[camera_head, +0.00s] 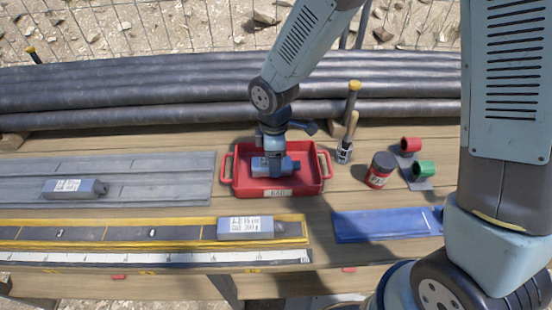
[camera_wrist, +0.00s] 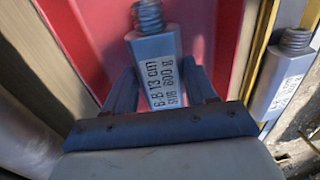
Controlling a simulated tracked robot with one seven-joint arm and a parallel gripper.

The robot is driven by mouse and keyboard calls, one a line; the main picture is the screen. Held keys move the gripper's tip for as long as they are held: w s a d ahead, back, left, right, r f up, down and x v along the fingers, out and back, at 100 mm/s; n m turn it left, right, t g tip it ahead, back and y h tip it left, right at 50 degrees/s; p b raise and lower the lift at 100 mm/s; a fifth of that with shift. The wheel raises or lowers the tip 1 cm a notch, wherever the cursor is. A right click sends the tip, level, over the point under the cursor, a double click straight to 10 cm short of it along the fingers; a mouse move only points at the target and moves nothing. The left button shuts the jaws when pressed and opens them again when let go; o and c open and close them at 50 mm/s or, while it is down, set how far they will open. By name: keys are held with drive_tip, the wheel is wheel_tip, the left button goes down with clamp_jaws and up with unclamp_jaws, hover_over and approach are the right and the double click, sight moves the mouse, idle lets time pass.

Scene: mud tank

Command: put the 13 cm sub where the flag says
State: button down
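The 13 cm sub is a blue-grey block with a threaded end, marked "6 B 13 cm SUB 600 g" in the wrist view (camera_wrist: 158,60). In the head view the sub (camera_head: 287,165) is at the red tray (camera_head: 310,186), whose tag appears to read "BAD". My gripper (camera_wrist: 163,80) points down over the tray, its fingers close against both sides of the sub. Whether the sub rests on the tray floor is hard to tell. I make out no flag on the sub in either view.
Another sub (camera_head: 245,228) lies on the yellow-edged rack (camera_head: 150,245), and one (camera_head: 75,188) on the grey mat (camera_head: 140,165). Black pipes (camera_head: 180,85) lie behind.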

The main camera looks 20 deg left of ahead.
unclamp_jaws()
idle(0.4)
drive_tip(key=shift+r, duration=3.5)
